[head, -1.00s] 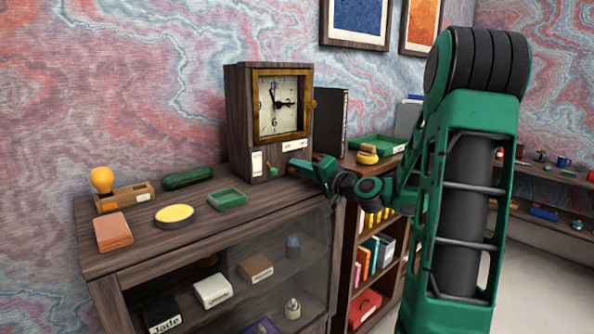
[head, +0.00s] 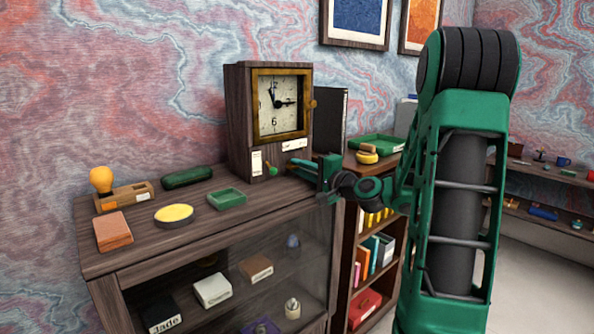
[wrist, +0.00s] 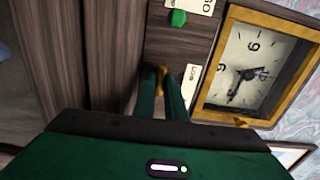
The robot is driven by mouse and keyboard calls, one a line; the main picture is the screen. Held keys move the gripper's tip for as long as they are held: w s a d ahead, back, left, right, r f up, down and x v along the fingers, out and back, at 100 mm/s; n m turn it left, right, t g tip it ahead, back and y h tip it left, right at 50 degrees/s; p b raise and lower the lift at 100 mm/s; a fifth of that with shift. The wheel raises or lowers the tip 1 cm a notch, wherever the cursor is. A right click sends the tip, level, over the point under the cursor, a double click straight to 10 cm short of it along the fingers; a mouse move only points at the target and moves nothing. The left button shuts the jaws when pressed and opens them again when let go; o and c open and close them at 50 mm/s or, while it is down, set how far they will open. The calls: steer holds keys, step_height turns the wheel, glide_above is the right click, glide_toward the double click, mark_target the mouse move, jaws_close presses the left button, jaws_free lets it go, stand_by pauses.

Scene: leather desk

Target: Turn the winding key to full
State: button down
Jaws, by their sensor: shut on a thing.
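The wooden clock (head: 237,120) stands on the cabinet's right end, with a brass-framed dial (head: 279,105); the dial shows rotated in the wrist view (wrist: 243,68). My gripper (head: 291,165) reaches the lower front of the clock from the right. In the wrist view its two green fingers are shut on a small brass winding key (wrist: 162,78), just beside a white label (wrist: 190,80). The fingers cover much of the key, so its full shape and turn angle are hard to see. A green knob (head: 271,168) sticks out to the left of my fingers.
A bookcase (head: 350,230) stands to the right, behind my arm.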

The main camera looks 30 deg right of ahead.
steer(key=shift+d+f, duration=0.1)
steer(key=shift+f, duration=0.1)
steer(key=c, duration=1.8)
jaws_free()
steer(key=shift+r, duration=0.1)
steer(key=s+d, duration=0.1)
steer(key=s, duration=0.9)
steer(key=shift+s+d, duration=0.2)
steer(key=shift+s, duration=0.15)
